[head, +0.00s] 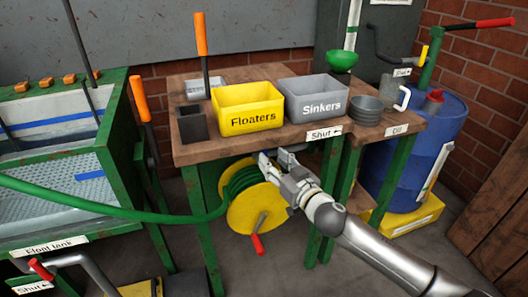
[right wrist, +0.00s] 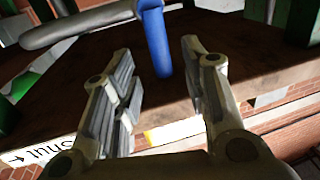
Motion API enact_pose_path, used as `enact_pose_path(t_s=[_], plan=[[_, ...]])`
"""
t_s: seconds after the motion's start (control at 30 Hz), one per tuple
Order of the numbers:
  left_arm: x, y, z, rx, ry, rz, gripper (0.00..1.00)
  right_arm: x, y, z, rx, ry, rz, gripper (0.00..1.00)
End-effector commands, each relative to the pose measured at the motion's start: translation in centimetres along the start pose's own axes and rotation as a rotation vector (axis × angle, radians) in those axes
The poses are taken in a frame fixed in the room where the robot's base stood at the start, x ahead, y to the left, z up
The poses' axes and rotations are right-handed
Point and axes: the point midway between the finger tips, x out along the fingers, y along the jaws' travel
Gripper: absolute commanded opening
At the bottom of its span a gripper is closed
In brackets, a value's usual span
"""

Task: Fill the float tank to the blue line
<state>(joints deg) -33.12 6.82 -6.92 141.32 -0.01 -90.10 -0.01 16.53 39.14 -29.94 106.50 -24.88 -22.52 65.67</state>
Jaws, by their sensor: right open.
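The float tank (head: 110,150), green with a "Float tank" label, stands at the left. A blue line (head: 62,122) runs along its inner back wall; a shorter blue strip (head: 90,175) shows lower down. I cannot tell the water level. A green hose (head: 130,213) runs from the left to a yellow reel (head: 262,215) under the bench. My right gripper (head: 273,157) is open below the bench's front edge, near a "Shut" label (head: 323,134). In the right wrist view, a blue handle (right wrist: 155,40) on a grey bar (right wrist: 85,22) appears between its fingers, not gripped. My left gripper is not in view.
The wooden bench (head: 190,153) holds a yellow "Floaters" bin (head: 247,98) and a grey "Sinkers" bin (head: 312,88). A blue drum (head: 425,150) stands at the right. A red-ended lever (head: 40,268) with a "Shut" label is at the tank's lower front.

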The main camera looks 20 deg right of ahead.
Motion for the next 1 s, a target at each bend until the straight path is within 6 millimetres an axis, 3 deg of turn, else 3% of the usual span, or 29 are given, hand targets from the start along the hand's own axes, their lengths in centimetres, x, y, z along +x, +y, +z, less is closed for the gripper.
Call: enact_pose_path(t_s=[0.4, 0.87, 1.0], plan=[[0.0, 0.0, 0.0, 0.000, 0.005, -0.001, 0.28, 5.0, 0.0, 0.0, 0.000, 0.001, 0.000, 0.41], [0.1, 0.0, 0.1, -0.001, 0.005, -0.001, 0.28, 5.9, 0.0, 0.0, 0.000, 0.000, -0.001, 0.41], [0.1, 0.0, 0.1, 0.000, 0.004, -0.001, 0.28, 5.8, 0.0, 0.0, 0.000, 0.000, -0.001, 0.24]])
